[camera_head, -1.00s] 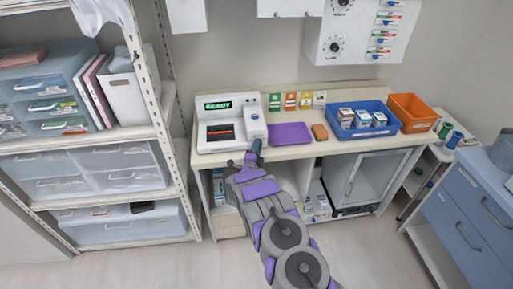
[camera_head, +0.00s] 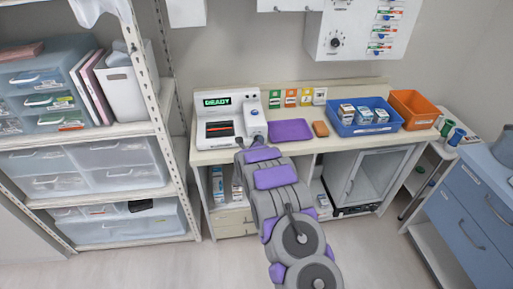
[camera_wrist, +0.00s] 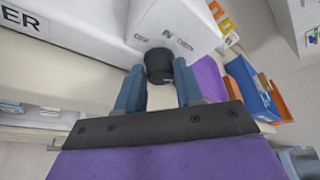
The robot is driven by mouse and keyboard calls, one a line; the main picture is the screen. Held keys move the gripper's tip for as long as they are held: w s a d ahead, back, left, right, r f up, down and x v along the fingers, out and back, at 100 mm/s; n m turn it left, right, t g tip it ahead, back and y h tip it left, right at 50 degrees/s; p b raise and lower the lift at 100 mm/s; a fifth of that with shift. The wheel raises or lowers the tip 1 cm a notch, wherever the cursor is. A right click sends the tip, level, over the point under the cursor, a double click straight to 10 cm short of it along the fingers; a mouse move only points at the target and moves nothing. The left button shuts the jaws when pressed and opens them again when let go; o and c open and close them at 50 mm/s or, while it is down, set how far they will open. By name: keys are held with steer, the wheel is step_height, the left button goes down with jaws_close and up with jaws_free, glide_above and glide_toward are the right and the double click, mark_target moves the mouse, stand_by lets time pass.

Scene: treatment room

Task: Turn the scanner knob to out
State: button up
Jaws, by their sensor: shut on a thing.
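The white scanner (camera_head: 230,120) stands at the left of the counter, with a lit green display reading READY. A dark round knob (camera_wrist: 159,65) sticks out of the scanner's white front face (camera_wrist: 172,25) in the wrist view. My gripper (camera_wrist: 158,84) has its two blue-grey fingers on either side of this knob, shut on it. In the head view my arm reaches up to the scanner's lower right front, and the fingers and knob are mostly hidden there.
A purple tray (camera_head: 290,131), an orange-brown block (camera_head: 320,129), a blue bin (camera_head: 365,129) with boxes and an orange bin (camera_head: 414,110) stand to the right on the counter. A shelf unit with drawers (camera_head: 120,158) is close on the left. Floor in front is clear.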

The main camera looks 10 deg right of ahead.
steer(key=shift+s+d+f+m+g+b, duration=0.1)
steer(key=shift+s+f+m+g+b, duration=0.05)
steer(key=shift+f+m+g+b, duration=0.2)
stand_by(0.3)
steer(key=o, duration=1)
steer(key=shift+r, duration=0.15)
steer(key=shift+r, duration=0.1)
